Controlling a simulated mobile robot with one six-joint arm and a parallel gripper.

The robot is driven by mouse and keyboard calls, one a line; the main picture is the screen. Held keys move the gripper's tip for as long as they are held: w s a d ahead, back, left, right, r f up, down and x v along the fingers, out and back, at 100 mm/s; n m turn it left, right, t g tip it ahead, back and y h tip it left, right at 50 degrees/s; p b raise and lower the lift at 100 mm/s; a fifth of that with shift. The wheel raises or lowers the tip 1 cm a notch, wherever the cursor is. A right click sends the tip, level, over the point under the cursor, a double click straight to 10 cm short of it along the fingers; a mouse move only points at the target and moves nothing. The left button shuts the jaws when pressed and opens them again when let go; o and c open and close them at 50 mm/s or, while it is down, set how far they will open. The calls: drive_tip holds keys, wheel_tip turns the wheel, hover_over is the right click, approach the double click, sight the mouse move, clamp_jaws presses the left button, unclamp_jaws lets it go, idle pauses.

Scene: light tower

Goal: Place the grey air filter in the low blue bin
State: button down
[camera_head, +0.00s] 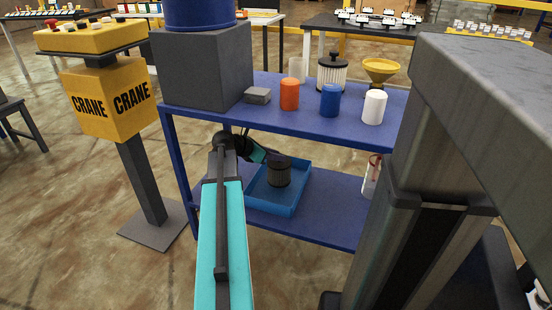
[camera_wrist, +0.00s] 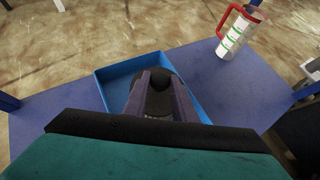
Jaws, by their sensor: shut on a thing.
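The grey air filter (camera_head: 279,173) is a dark upright cylinder with a black top, inside the outline of the low blue bin (camera_head: 293,205) on the lower shelf. My gripper (camera_head: 273,160) reaches in from the left and is shut on the filter's top. In the wrist view the fingers (camera_wrist: 158,103) close around the round black knob of the filter (camera_wrist: 160,78), with the blue bin (camera_wrist: 118,69) around and below. I cannot tell whether the filter's base touches the bin floor, as the fingers and wrist hide much of it.
The blue upper shelf (camera_head: 225,118) lies above the arm and holds a grey box (camera_head: 203,68), orange (camera_head: 289,94), blue (camera_head: 330,100) and white (camera_head: 374,107) cylinders, a pale filter (camera_head: 332,73) and a yellow funnel (camera_head: 381,70). A red-handled white container (camera_wrist: 232,38) stands right of the bin.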

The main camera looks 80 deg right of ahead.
drive_tip(key=shift+f+p, duration=0.35)
drive_tip(key=shift+f, duration=0.2)
drive_tip(key=c, duration=1.5)
unclamp_jaws()
drive_tip(key=shift+o, duration=0.2)
drive_tip(key=shift+r, duration=0.1)
drive_tip(key=shift+r+b, duration=0.35)
drive_tip(key=shift+b, duration=0.05)
drive_tip(key=w+a+r+p, duration=0.3)
drive_tip(key=w+a+p, duration=0.2)
drive_tip(key=w+a, duration=0.6)
drive_tip(key=shift+w+a, duration=0.2)
